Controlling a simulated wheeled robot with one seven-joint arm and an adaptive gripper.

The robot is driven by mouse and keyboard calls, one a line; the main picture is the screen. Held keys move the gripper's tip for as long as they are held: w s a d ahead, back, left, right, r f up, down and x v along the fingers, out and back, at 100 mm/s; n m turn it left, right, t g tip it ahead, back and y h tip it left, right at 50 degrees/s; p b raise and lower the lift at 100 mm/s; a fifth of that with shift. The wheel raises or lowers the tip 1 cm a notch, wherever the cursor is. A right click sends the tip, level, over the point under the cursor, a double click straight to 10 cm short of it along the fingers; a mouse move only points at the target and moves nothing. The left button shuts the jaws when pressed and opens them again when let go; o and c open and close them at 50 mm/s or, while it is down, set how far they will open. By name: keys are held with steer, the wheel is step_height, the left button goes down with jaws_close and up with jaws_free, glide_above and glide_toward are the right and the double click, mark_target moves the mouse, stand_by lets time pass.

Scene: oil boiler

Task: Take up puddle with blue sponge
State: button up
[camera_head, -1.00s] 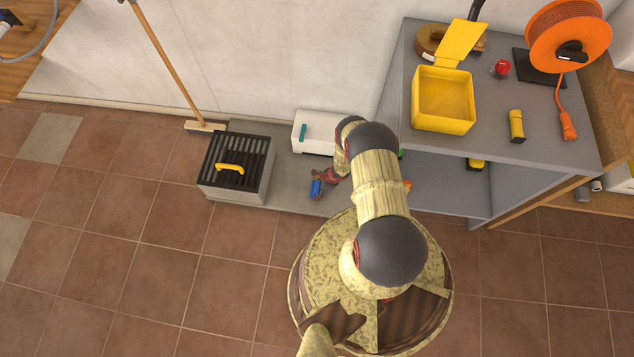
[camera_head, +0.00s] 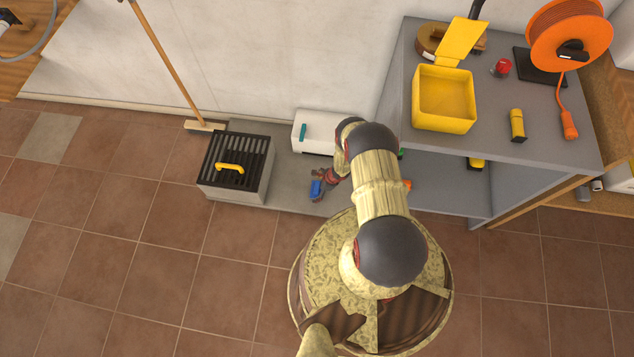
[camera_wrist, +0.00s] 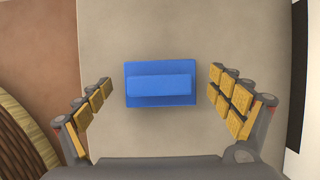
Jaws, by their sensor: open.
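The blue sponge (camera_wrist: 160,85) lies on a grey slab in the wrist view, seen from above, with a raised block on a wider flat base. My gripper (camera_wrist: 160,92) is open, with one finger to the left and one to the right of the sponge and a gap on both sides. In the head view the blue sponge (camera_head: 316,188) shows just beside my gripper (camera_head: 324,180), near the slab's front part. My arm hides part of this area. I see no puddle in these frames.
A black-grated box with a yellow handle (camera_head: 230,169) stands left of the sponge. A white box (camera_head: 311,132) stands behind it. A grey shelf unit (camera_head: 488,140) with a yellow open box (camera_head: 443,100) is at right. Tiled floor (camera_head: 140,240) at left is clear.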

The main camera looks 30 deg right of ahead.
steer(key=shift+d+r, duration=0.1)
steer(key=shift+s+d+r, duration=0.1)
steer(key=shift+d+r, duration=0.1)
steer(key=shift+r, duration=0.45)
steer(key=v, duration=1)
steer(key=shift+s+r, duration=0.15)
steer(key=shift+s, duration=0.05)
